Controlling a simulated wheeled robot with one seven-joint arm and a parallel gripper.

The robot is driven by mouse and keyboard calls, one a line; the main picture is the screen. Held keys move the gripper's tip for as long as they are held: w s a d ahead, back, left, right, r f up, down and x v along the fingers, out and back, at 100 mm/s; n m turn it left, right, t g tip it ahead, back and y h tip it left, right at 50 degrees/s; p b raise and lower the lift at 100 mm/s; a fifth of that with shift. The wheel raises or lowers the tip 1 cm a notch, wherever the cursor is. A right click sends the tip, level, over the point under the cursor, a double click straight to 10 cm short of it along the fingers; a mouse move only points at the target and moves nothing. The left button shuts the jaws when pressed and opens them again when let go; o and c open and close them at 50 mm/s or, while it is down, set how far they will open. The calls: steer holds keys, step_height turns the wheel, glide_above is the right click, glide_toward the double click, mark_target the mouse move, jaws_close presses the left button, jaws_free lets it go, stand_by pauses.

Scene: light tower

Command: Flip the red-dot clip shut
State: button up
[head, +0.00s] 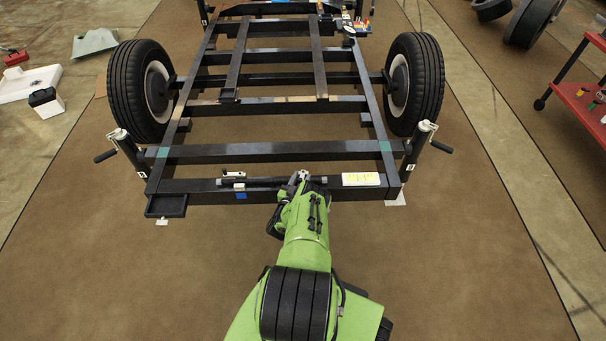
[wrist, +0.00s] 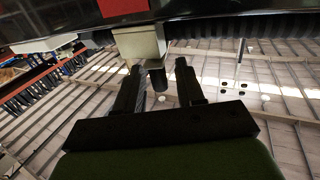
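A red square mark (wrist: 123,7) sits on the dark frame bar at the top of the wrist view. Beside and below it is a pale grey block (wrist: 140,42) with a short dark stub (wrist: 157,76) hanging from it. I take this to be the red-dot clip; whether it is open or shut is unclear. My gripper (wrist: 160,82) has its fingers apart, with the stub in the gap and no clear grip on it. In the head view my gripper (head: 302,180) is at the front crossbar (head: 270,195), and the red mark is not visible there.
The black trailer frame (head: 220,152) spans ahead between two wheels (head: 140,90) (head: 414,75). A white label plate (head: 361,180) and a blue mark (head: 241,196) are on the front bar. Crank jacks stand at both corners. A red cart (head: 580,98) is at right. Brown floor in front is clear.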

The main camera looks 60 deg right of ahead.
steer(key=shift+c, duration=0.3)
jaws_close()
steer(key=shift+s+r+n+t, duration=0.15)
steer(key=shift+n+t, duration=0.15)
steer(key=shift+t, duration=0.3)
steer(key=shift+s+d+n+t+y+p, duration=0.1)
steer(key=shift+s+n+t+y+p, duration=0.15)
steer(key=shift+n+t, duration=0.4)
steer(key=shift+s+d+n+t+y+p, duration=0.1)
steer(key=shift+s+n+t+y+p, duration=0.2)
steer(key=shift+t, duration=0.55)
steer(key=shift+w, duration=0.1)
steer(key=shift+o, duration=0.3)
jaws_free()
steer(key=shift+f, duration=0.2)
